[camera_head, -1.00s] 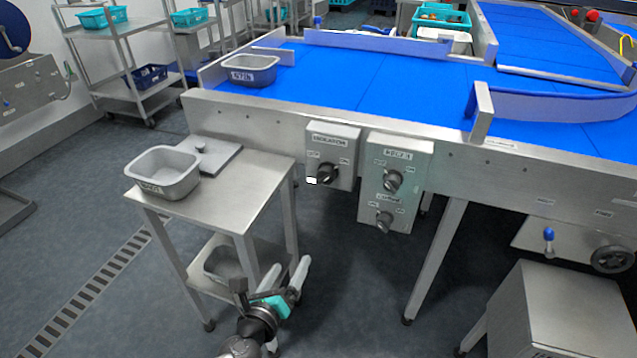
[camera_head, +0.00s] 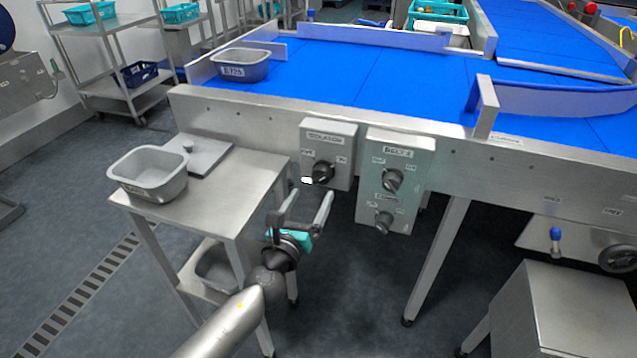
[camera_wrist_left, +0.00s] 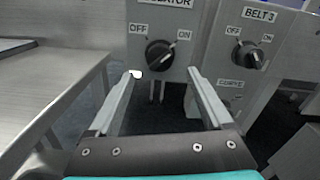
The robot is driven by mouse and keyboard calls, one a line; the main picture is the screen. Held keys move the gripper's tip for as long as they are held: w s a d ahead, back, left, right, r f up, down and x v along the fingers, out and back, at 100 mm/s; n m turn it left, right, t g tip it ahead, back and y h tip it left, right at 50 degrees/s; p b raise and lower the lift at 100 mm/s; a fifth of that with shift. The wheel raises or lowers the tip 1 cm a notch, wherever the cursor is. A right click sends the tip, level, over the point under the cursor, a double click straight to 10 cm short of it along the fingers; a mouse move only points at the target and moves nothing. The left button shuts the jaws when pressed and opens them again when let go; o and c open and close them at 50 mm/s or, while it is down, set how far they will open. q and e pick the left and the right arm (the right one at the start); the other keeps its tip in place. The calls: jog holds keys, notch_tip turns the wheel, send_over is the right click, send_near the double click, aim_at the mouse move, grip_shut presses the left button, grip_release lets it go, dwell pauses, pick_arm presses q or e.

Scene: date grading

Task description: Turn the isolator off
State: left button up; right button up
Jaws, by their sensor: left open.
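The isolator box (camera_head: 341,145) is a grey box on the front of the conveyor frame, with a dark rotary knob (camera_head: 322,173). In the left wrist view the knob (camera_wrist_left: 159,55) sits between an OFF label on the left and an ON label on the right; its marked edge seems to point up right towards ON. A small white piece (camera_head: 307,180) shows at the knob's lower left. My left gripper (camera_head: 311,193) is open and empty, below and in front of the box. In the left wrist view its fingertips (camera_wrist_left: 163,74) straddle the knob's line, apparently short of it. My right gripper is out of view.
The Belt 3 box (camera_head: 401,155) with two similar knobs hangs just right of the isolator. A steel side table (camera_head: 225,195) with a grey tub (camera_head: 150,190) and a lidded plate (camera_head: 205,160) stands close left of my arm. The blue conveyor (camera_head: 400,85) runs behind.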

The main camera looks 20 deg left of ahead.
aim_at(319, 182)
pick_arm(q)
jog(key=w+b, duration=0.1)
jog(key=w, duration=0.4)
jog(key=shift+d, duration=0.1)
jog(key=shift+w, duration=0.5)
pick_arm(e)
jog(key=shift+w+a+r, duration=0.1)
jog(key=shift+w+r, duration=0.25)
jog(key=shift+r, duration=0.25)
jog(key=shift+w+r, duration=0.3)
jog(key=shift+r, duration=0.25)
pick_arm(q)
grip_shut()
